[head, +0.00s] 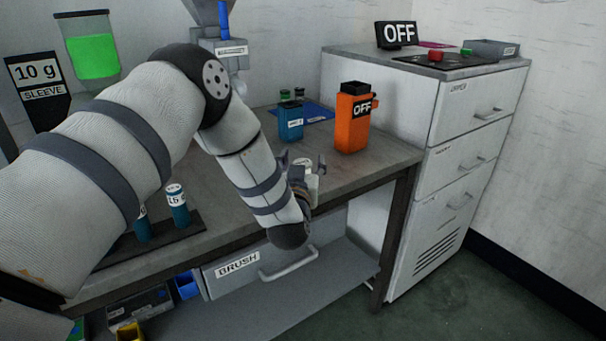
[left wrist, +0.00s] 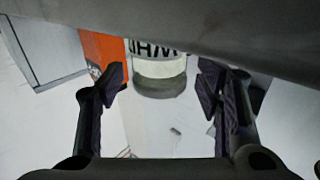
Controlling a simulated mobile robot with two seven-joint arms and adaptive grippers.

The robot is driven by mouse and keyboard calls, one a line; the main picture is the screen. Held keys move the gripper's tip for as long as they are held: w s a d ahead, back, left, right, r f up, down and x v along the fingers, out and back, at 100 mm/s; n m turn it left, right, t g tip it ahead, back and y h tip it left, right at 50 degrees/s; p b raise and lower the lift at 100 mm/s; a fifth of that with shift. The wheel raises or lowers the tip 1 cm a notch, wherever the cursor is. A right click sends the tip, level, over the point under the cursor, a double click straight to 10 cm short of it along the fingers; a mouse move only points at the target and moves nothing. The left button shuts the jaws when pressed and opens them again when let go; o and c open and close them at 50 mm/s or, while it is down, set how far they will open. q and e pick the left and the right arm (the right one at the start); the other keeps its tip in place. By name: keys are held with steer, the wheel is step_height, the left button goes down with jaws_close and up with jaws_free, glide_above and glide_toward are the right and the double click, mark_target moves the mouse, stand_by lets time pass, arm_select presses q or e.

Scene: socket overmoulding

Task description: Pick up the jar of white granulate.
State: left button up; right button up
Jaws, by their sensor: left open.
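The jar of white granulate (left wrist: 160,68) shows in the left wrist view with a dark-lettered white label, cut off at the top by a grey surface. It stands ahead of my left gripper (left wrist: 162,86), between the lines of its two spread fingers, with gaps at both sides. In the head view the jar (head: 312,184) is near the front right of the workbench, mostly hidden by my left gripper (head: 303,168). The left gripper is open and low over the bench there. Whether the jar is fully between the fingers I cannot tell. My right gripper is not in view.
An orange container (head: 352,120) with an OFF sign stands behind and right of the jar. A blue container (head: 291,122) stands behind it. A drawer cabinet (head: 410,150) borders the bench (head: 375,160) at right. A dark rack with blue cylinders (head: 180,210) is at front left.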

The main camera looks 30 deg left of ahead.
arm_select(q)
steer(key=c, duration=1.3)
steer(key=shift+r, duration=0.1)
